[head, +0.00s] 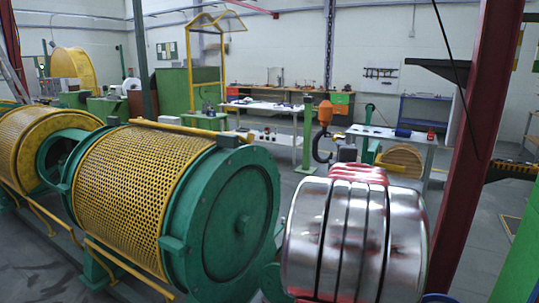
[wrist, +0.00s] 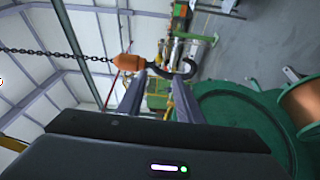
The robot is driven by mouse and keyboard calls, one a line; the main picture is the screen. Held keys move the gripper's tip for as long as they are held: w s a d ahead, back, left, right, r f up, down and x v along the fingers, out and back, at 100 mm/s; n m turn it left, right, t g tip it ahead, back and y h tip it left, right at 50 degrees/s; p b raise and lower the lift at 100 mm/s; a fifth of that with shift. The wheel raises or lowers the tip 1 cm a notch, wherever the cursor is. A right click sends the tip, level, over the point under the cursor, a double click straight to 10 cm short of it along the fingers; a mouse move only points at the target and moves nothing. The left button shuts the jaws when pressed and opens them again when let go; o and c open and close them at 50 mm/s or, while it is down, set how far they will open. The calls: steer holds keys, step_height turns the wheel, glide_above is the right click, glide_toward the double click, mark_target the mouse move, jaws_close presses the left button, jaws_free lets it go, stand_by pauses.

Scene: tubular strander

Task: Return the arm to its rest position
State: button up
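My gripper (wrist: 158,78) shows in the wrist view as two grey fingers rising from a dark body. The fingers stand apart, with nothing between them. A dark hook (wrist: 186,68) under an orange block (wrist: 133,60) on a chain appears just past the fingertips; I cannot tell the distance between them. The head view shows the orange hook block (head: 325,112) hanging right of centre, with the hook (head: 321,150) below it. I cannot clearly make out my gripper in the head view.
A green-ended machine with a yellow perforated guard (head: 140,190) fills the left. Polished metal drums (head: 338,240) stand at the front right, beside a red column (head: 480,150). Benches (head: 268,108) stand behind. The wrist view shows a copper-wound reel (wrist: 305,100) at right.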

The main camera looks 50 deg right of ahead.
steer(key=shift+a, duration=0.1)
steer(key=w+a+f+m+y, duration=0.1)
steer(key=w+a+f+y, duration=0.3)
steer(key=a, duration=0.8)
steer(key=w+a+m+y, duration=0.15)
steer(key=w+a, duration=0.35)
steer(key=a, duration=0.6)
steer(key=w+a+f+m+y, duration=0.2)
steer(key=w+a, duration=0.3)
steer(key=a, duration=0.7)
steer(key=s+a+f+g+y, duration=0.1)
steer(key=s+a+f+y, duration=0.15)
steer(key=a, duration=0.65)
steer(key=s+a+f+y, duration=0.2)
steer(key=a+f, duration=0.2)
steer(key=a, duration=0.5)
steer(key=s+a+f+g+y, duration=0.1)
steer(key=s+a+f, duration=0.2)
steer(key=s+a, duration=0.2)
steer(key=s+a+f+m+g+y, duration=0.1)
steer(key=s+a+f+g+y, duration=0.1)
steer(key=s+a, duration=0.4)
steer(key=a+f, duration=0.1)
steer(key=a, duration=0.2)
steer(key=shift+a+f, duration=0.2)
steer(key=shift+a, duration=0.1)
steer(key=shift+m, duration=0.25)
